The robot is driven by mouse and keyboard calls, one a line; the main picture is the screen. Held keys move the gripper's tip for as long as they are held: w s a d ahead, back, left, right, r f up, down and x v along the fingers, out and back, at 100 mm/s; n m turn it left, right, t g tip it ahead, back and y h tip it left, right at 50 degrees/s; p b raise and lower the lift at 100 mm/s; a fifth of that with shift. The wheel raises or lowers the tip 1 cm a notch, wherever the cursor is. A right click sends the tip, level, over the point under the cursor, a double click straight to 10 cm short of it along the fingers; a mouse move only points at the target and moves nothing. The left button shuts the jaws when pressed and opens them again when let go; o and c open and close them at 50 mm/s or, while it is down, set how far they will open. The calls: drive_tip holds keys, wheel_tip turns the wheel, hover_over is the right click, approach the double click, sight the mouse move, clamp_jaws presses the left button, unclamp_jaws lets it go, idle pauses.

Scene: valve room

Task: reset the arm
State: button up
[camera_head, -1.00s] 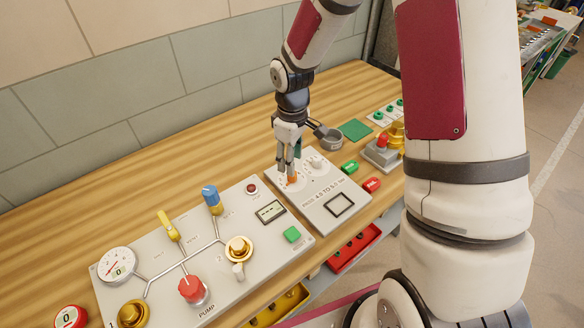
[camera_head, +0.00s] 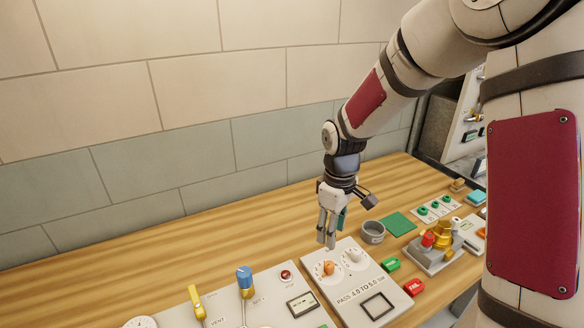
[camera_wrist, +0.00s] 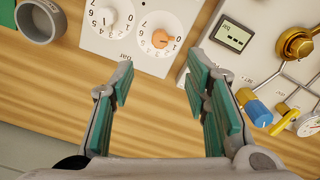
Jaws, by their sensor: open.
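My gripper (camera_head: 327,240) hangs from my arm above the wooden bench, over the back edge of the panel marked "PASS 4.0 TO 5.0". Its fingers are apart and nothing is between them. In the wrist view my gripper (camera_wrist: 165,100) shows two teal-padded fingers spread wide over bare wood.
The pump panel, with a blue-capped valve (camera_head: 245,280) and a yellow lever (camera_head: 196,300), lies left of the knob panel. A grey cup (camera_head: 373,232), a green mat (camera_head: 399,223) and a red-buttoned box (camera_head: 433,252) stand to the right. The tiled wall (camera_head: 180,130) is behind the bench.

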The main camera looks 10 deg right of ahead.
drive_tip(key=s+r+m+t, duration=0.5)
drive_tip(key=s+r+m, duration=0.3)
drive_tip(key=s+r, duration=1.3)
drive_tip(key=shift+s+t, duration=0.3)
drive_tip(key=shift+s, duration=0.55)
drive_tip(key=shift+r, duration=0.15)
